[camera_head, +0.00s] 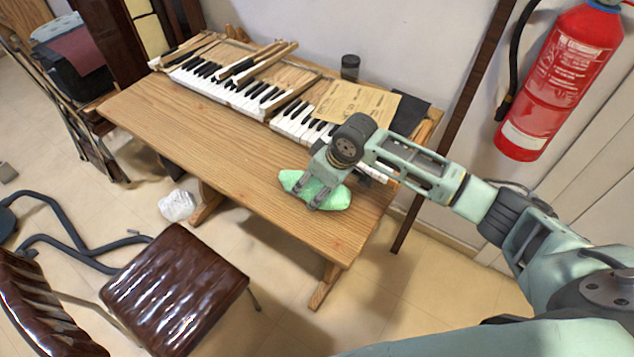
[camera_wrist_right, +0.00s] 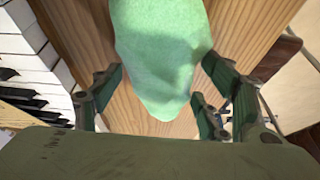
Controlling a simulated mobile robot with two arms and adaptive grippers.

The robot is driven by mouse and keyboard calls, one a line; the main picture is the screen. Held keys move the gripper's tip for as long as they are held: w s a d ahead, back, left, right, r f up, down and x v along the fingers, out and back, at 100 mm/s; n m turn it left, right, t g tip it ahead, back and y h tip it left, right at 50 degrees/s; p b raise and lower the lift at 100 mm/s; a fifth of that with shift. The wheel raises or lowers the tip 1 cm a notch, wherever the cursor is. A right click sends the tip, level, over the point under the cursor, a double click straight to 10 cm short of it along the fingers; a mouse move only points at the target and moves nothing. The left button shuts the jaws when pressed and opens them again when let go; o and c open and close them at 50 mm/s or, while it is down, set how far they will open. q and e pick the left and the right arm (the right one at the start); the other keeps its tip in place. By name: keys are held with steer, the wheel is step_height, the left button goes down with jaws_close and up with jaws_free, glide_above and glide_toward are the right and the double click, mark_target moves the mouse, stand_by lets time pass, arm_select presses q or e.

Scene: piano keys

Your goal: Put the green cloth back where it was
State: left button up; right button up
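The green cloth (camera_head: 335,199) lies bunched on the wooden table (camera_head: 225,150), near its right front part. My right gripper (camera_head: 311,193) is directly above it, pointing down, with its fingertips at the cloth. In the right wrist view the cloth (camera_wrist_right: 163,55) reaches in between the spread fingers of the right gripper (camera_wrist_right: 160,95). Bare wood shows between the fingers beside the cloth, so the gripper looks open. Whether the fingertips touch the cloth is unclear. My left gripper is not in view.
Piano keys (camera_head: 215,88) lie along the table's back, with a brown paper sheet (camera_head: 355,103) and a dark cup (camera_head: 350,67) behind. A red fire extinguisher (camera_head: 560,85) hangs at the right. A brown chair (camera_head: 175,290) stands in front. The table's front left is clear.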

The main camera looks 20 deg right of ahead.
steer(key=o, duration=0.5)
steer(key=shift+c, duration=0.2)
steer(key=shift+r, duration=0.1)
steer(key=v, duration=1.2)
